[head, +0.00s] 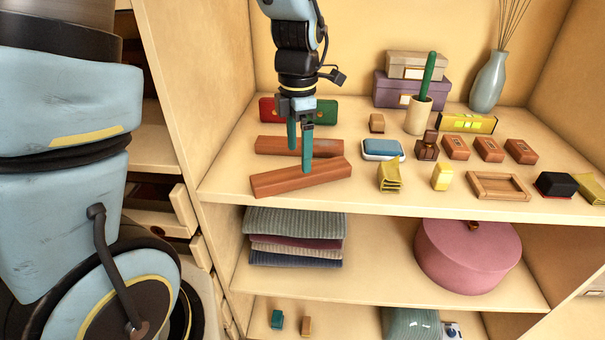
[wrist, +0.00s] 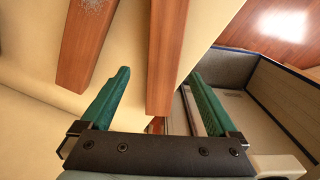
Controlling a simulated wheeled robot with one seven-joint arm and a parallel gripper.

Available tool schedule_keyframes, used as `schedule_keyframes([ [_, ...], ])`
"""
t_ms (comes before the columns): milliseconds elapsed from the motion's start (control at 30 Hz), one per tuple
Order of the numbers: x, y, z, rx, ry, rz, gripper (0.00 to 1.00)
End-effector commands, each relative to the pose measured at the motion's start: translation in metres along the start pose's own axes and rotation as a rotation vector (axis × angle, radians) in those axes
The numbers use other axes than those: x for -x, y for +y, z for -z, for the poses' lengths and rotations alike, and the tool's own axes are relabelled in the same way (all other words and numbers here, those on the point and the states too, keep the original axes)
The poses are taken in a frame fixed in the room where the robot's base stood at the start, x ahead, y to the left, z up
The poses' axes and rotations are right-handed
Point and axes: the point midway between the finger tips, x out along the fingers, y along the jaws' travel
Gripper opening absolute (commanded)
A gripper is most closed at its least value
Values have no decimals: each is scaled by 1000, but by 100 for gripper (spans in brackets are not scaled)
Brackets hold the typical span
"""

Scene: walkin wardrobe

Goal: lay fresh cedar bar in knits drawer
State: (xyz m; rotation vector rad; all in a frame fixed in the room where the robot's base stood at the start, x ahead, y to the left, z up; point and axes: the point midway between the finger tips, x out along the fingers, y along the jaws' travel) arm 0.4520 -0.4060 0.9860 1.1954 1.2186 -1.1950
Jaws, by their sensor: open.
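Two reddish-brown cedar bars lie on the upper shelf in the head view, a front bar (head: 275,183) set at a slant and a back bar (head: 270,145). In the wrist view the front bar (wrist: 166,45) lies between the lines of my fingers, and the back bar (wrist: 88,40) lies left of them with a pale grey mark on it. My gripper (head: 299,160) is open and empty, its green fingers pointing down at the front bar; contact is unclear. It also shows in the wrist view (wrist: 161,72). An open drawer (wrist: 290,110) shows at right there; its label is not visible.
A blue-topped dish (head: 382,149), small brown blocks (head: 488,149), a wooden frame (head: 499,186) and a cup with a green stick (head: 418,116) stand right of the bars. Folded knits (head: 295,222) and a pink round box (head: 468,256) sit on the shelf below.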

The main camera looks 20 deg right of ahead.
Motion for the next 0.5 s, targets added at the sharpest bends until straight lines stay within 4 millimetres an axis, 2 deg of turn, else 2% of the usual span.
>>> schedule_keyframes([
  [333, -41, -5, 0, 0, 3, 3, 95],
  [500, -52, -5, 0, 0, 0, 1, 95],
])
